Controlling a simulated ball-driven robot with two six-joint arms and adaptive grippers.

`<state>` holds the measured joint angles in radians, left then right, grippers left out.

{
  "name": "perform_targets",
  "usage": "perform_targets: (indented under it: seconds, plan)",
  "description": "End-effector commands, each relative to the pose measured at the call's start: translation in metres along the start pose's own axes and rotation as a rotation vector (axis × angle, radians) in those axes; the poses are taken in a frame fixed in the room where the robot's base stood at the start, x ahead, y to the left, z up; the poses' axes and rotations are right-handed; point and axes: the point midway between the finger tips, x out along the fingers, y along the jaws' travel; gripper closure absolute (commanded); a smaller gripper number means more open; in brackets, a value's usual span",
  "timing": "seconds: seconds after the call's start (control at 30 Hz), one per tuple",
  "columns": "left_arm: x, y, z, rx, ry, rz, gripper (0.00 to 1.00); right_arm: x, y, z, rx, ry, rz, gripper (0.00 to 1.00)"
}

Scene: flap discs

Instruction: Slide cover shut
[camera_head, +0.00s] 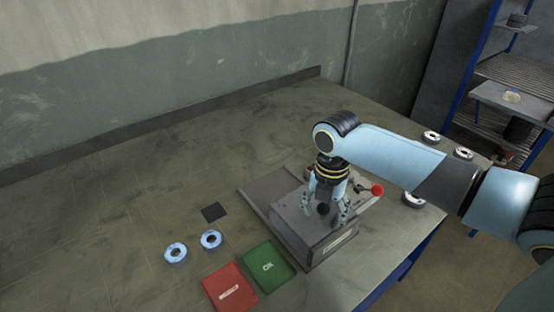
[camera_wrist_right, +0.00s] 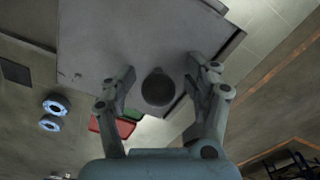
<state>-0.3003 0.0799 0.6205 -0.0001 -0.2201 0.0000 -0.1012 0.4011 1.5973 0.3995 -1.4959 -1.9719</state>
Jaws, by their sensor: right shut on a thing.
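A grey box-shaped machine (camera_head: 318,241) stands on the bench, with a flat grey cover (camera_head: 291,210) on top that also fills much of the right wrist view (camera_wrist_right: 100,40). A dark round knob (camera_head: 323,209) stands up from the cover; it also shows in the right wrist view (camera_wrist_right: 158,87). My right gripper (camera_head: 328,214) points down over the cover, with its fingers on either side of the knob and shut on it. In the right wrist view the gripper (camera_wrist_right: 162,78) frames the knob. How far the cover stands open is hidden by my gripper. My left gripper is not in view.
A red-ended lever (camera_head: 377,190) sticks out beside the machine. Two blue-white discs (camera_head: 176,253), a dark square (camera_head: 214,212), a red tray (camera_head: 229,289) and a green tray (camera_head: 268,266) lie left of it. Several discs (camera_head: 431,137) lie at the right edge. The bench's far left is clear.

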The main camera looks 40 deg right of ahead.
Motion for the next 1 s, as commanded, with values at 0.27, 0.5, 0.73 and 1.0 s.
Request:
perform_targets:
  seconds: [0.27, 0.5, 0.73, 1.0]
  plan:
    - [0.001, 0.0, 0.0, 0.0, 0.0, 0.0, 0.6, 0.004, -0.001, -0.004, 0.003, 0.012, -0.001, 0.46]
    - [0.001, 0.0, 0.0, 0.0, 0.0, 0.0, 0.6, -0.007, 0.0, -0.002, 0.0, 0.006, 0.001, 0.46]
    - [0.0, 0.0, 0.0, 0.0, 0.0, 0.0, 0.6, -0.039, 0.001, 0.0, -0.002, 0.001, 0.003, 0.46]
    - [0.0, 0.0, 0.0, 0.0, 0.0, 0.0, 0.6, -0.073, 0.001, 0.001, -0.002, -0.001, 0.002, 0.46]
